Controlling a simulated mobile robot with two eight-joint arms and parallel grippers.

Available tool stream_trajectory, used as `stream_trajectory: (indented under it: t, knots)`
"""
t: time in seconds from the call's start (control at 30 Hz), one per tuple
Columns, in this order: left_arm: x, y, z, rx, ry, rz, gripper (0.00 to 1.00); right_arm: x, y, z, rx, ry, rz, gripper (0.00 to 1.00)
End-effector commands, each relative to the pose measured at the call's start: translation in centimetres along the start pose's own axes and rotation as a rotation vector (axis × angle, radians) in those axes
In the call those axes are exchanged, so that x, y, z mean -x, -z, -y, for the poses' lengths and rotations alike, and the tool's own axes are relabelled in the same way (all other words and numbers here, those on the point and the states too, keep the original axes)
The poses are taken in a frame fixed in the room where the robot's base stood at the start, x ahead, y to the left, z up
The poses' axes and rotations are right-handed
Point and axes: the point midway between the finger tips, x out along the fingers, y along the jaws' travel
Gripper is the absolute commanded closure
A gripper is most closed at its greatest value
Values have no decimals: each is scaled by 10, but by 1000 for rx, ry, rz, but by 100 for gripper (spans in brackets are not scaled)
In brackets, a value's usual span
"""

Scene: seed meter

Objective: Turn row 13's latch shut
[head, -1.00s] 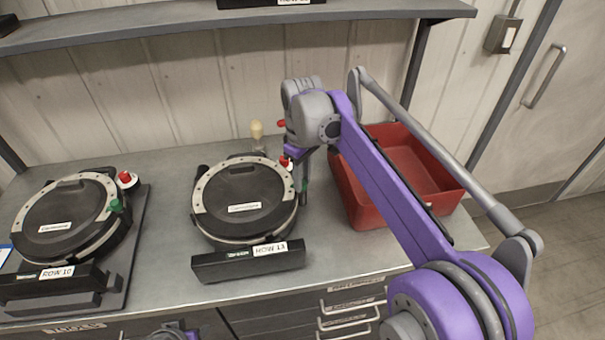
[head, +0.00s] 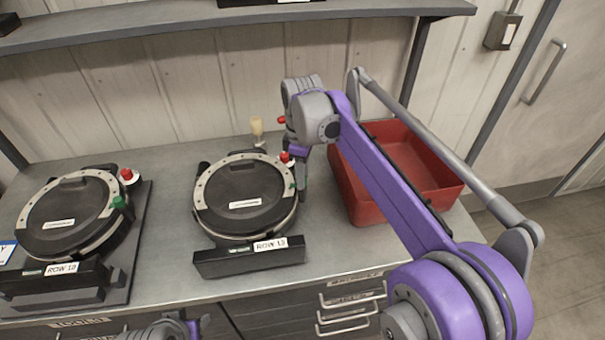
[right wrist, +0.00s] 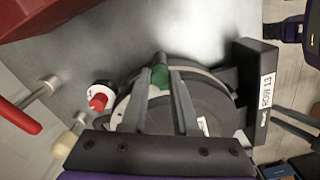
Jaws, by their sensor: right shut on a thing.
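The row 13 seed meter (head: 245,197) is a round black unit with a pale rim in the middle of the bench. Its ROW 13 label (head: 270,244) is on the front block and also shows in the right wrist view (right wrist: 267,91). My right gripper (right wrist: 161,78) is shut on the green latch knob (right wrist: 160,76) at the meter's rim. In the head view, the green knob (head: 291,188) shows at the meter's right side, beside my gripper. A red knob (right wrist: 97,101) on a white base stands apart from the fingers. Part of my left arm shows at the bottom edge; its fingertips are unclear.
A second, similar meter (head: 72,215) sits on a dark base at the left. A red bin (head: 365,203) stands close to the right of my right gripper. A pale-knobbed handle (head: 257,127) stands behind the meter. A shelf (head: 150,24) runs above.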

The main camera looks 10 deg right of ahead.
Motion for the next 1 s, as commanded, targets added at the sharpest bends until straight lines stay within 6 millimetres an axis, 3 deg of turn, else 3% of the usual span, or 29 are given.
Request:
stream_trajectory:
  t: [0.2,0.23,0.37,0.73,0.87,1.0]
  knots:
    - [0,0,0,0,0,0,50,0,0,0,1,1,0,100]
    - [0,0,0,0,0,0,50,0,0,0,1,1,0,67]
    - [0,0,0,0,0,0,50,0,0,0,0,1,0,43]
    - [0,0,0,0,0,0,50,4,0,0,-1,0,0,42]
    - [2,2,0,0,0,-2,50,21,0,0,-1,0,0,42]
    - [5,5,0,0,0,-4,50,50,0,0,-1,0,0,42]
